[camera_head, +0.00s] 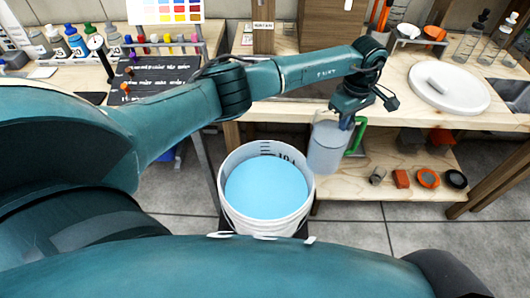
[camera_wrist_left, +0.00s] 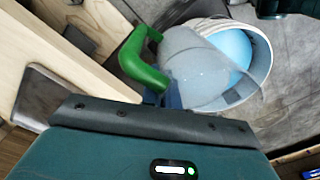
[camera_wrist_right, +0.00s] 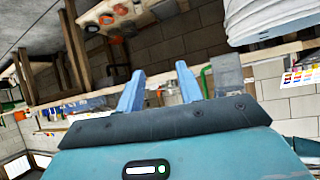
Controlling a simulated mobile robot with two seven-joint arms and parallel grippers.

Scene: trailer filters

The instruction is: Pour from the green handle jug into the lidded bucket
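The green handle jug (camera_head: 327,150) is a translucent grey vessel, close to the right rim of the bucket in the head view. It looks nearly upright with a slight lean. In the left wrist view the jug (camera_wrist_left: 200,72) overlaps the bucket (camera_wrist_left: 258,82). The white bucket (camera_head: 230,203) stands with its top open, holding light blue up to a high level; no lid shows on it. My right gripper (camera_wrist_right: 158,90) is open and empty. The jug's content is unclear.
A wooden bench (camera_head: 290,112) runs behind, with a round white lid-like disc (camera_head: 450,88) on its right part. A lower shelf (camera_head: 340,185) holds small orange and black parts (camera_head: 428,178). Bottles and a black board (camera_head: 160,75) stand left. Grey floor is free at right.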

